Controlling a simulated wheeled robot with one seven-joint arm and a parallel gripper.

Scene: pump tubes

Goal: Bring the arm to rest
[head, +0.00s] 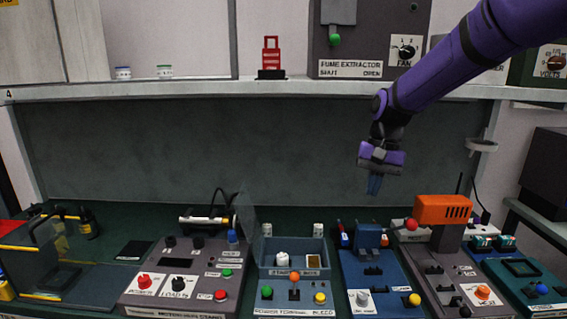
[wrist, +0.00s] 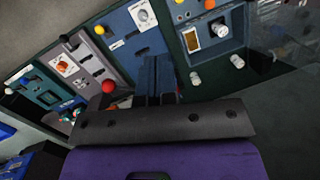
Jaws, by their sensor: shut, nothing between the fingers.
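My gripper (head: 374,184) hangs from the purple arm at the right of the head view, fingers pointing down. It is in the air above the bench devices, in front of the dark back panel, and touches nothing that I can see.
Below stand a blue-topped station (head: 367,275), a teal station with a tray (head: 291,295), a grey panel (head: 192,262) and an orange-topped device (head: 442,211).

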